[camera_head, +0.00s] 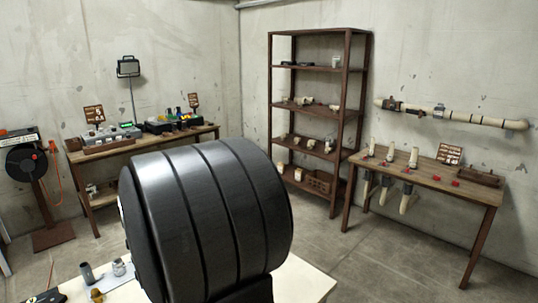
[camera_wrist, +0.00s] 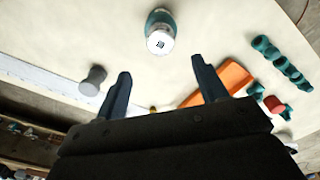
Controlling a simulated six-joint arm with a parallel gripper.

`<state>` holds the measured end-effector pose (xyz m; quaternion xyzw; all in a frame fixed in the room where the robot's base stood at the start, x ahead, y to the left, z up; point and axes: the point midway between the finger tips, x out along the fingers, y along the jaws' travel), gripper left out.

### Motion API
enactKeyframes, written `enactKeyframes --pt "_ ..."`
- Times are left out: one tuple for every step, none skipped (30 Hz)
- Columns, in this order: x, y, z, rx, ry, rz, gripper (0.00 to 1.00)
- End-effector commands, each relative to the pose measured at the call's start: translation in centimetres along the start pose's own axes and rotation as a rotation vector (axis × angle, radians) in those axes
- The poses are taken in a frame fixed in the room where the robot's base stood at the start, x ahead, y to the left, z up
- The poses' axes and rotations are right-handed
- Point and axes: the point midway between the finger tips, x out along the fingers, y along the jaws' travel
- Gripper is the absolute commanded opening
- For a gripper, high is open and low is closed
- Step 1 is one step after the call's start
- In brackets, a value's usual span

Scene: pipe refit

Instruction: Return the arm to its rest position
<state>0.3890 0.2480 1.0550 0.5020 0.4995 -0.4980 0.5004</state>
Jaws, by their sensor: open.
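My gripper (camera_wrist: 162,84) shows in the wrist view, its two dark fingers spread apart with nothing between them. Below it in that view is a pale tabletop. A teal and white cylinder (camera_wrist: 160,38) is beyond the fingertips, apart from them. A grey cylinder (camera_wrist: 93,80) is left of the left finger. An orange bar (camera_wrist: 222,84) lies partly behind the right finger. In the head view the gripper is hidden; a large black rounded part of my arm fills the middle.
The pale worktable (camera_head: 308,281) has a grey cylinder (camera_head: 88,273) and a light fitting (camera_head: 119,267) on it. A ridged teal piece (camera_wrist: 280,62) and a red-ended piece (camera_wrist: 273,104) lie at right. A brown shelf (camera_head: 309,102), side bench (camera_head: 430,177) and left bench (camera_head: 140,143) stand by the walls.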

Motion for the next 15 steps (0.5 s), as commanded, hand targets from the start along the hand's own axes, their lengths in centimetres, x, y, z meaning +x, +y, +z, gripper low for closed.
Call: enactKeyframes --pt "1.7 -0.2 0.1 0.000 -0.007 -0.011 0.66" --pt "2.4 -0.2 0.1 0.000 -0.007 -0.010 0.66" --pt "3.1 -0.2 0.1 0.000 -0.007 -0.010 0.66" --pt "3.8 -0.2 0.1 0.000 -0.007 -0.010 0.66" --pt "4.4 -0.2 0.1 0.000 -0.007 -0.010 0.66" --pt "5.2 -0.2 0.1 0.000 -0.006 -0.009 0.66" --pt "5.8 -0.2 0.1 0.000 -0.006 -0.009 0.66" --pt "6.4 -0.2 0.1 0.000 -0.007 -0.010 0.66" --pt "7.2 -0.2 0.1 0.000 -0.006 -0.009 0.66" --pt "7.8 -0.2 0.1 0.000 -0.006 -0.009 0.66" --pt "8.4 -0.2 0.1 0.000 -0.006 -0.009 0.66" --pt "9.3 -0.2 0.1 0.000 -0.007 -0.010 0.66" --pt "9.8 -0.2 0.1 0.000 -0.006 -0.009 0.66" --pt "10.4 -0.2 0.1 0.000 -0.006 -0.010 0.66" --pt "11.2 -0.2 0.1 0.000 -0.006 -0.009 0.66"
